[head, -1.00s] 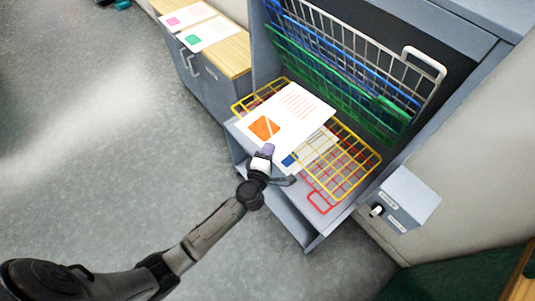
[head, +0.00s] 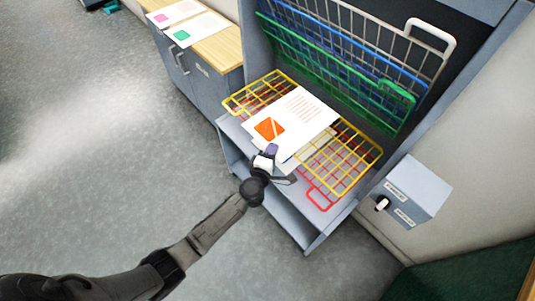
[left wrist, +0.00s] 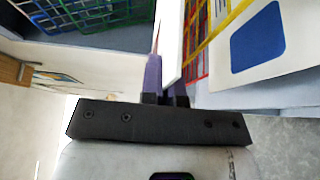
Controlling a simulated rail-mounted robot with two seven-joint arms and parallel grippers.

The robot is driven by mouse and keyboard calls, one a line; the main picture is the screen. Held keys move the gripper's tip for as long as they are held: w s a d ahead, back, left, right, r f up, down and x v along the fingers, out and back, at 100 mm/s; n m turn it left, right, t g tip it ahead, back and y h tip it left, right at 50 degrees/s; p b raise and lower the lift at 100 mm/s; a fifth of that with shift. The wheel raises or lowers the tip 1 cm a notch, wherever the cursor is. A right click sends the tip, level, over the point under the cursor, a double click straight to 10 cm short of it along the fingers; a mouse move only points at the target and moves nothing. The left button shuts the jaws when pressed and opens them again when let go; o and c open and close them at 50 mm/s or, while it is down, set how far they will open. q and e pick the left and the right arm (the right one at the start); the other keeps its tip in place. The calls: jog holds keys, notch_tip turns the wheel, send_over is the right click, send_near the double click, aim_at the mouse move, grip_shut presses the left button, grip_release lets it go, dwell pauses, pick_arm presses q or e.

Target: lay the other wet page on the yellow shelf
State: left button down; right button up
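A white page with an orange square (head: 305,112) is held at its near edge by my left gripper (head: 268,160), over the yellow wire shelf (head: 362,152). In the left wrist view its edge (left wrist: 171,40) stands between the close-set fingers (left wrist: 165,92). A second page with a blue square shows in the left wrist view (left wrist: 292,58), beside yellow and red wires. In the head view the held page mostly hides it, and I cannot tell which shelf bears it. My right gripper is out of view.
The red shelf (head: 318,200) is below the yellow one. Green (head: 345,85), blue and grey wire shelves are tilted up behind. Pages with pink (head: 172,12) and green (head: 197,29) squares lie on the wooden cabinet top (head: 222,53). A grey box (head: 415,190) is at right.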

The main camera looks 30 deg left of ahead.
pick_arm(q)
jog(key=shift+w+d+f+b, duration=0.2)
jog(key=shift+w+f+b, duration=0.35)
jog(key=shift+f+b, duration=0.35)
jog(key=shift+w+d+f+b, duration=0.2)
jog(key=shift+w+f+b, duration=0.35)
jog(key=shift+f+b, duration=0.3)
jog(key=shift+w+d+f+b, duration=0.2)
jog(key=shift+w+f+b, duration=0.45)
jog(key=shift+f, duration=0.4)
jog(key=c, duration=1.4)
grip_release()
jog(key=shift+c, duration=0.2)
jog(key=o, duration=1)
jog(key=shift+s+f, duration=0.1)
jog(key=shift+f, duration=0.1)
